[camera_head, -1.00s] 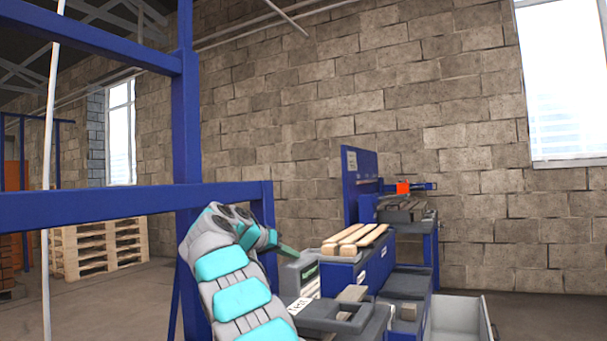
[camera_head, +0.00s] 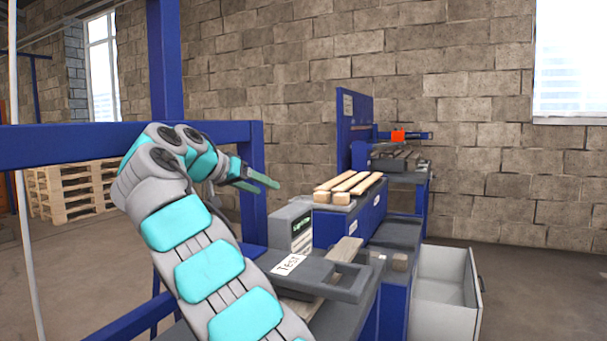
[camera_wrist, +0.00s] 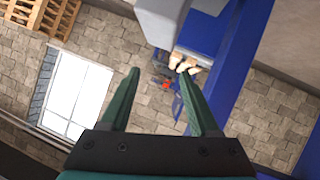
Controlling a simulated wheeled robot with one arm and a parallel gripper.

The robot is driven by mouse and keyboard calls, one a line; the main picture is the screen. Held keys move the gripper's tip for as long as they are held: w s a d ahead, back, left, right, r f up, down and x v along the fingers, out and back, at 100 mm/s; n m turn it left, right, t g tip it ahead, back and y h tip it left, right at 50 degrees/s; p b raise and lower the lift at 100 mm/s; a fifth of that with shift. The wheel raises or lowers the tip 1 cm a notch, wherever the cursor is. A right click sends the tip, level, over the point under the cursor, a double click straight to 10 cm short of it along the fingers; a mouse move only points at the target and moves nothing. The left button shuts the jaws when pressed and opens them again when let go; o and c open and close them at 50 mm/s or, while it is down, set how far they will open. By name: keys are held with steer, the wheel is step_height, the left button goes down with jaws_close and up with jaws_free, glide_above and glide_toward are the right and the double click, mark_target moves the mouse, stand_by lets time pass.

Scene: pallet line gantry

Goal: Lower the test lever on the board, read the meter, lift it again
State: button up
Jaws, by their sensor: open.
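The grey test fixture carries a white label reading "TEST" (camera_head: 289,264). A dark grey loop-shaped handle (camera_head: 346,292), which looks like the test lever, extends right from it. Whether it is raised or lowered I cannot tell. A wooden piece (camera_head: 345,249) shows beside the handle. The meter (camera_head: 291,228) is a grey box behind the label with a small dark display, its reading too small to make out. My gripper (camera_head: 268,182) is open and empty, above and left of the meter. In the wrist view my gripper (camera_wrist: 157,76) holds nothing between its green fingers.
An open grey drawer (camera_head: 441,299) juts out at right. A blue frame post and rail (camera_head: 85,143) stand at left, close behind my arm. Pallets (camera_head: 72,190) stand at far left.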

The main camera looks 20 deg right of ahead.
steer(key=shift+s+d+r, duration=0.35)
steer(key=shift+s+r, duration=0.1)
steer(key=shift+s, duration=0.15)
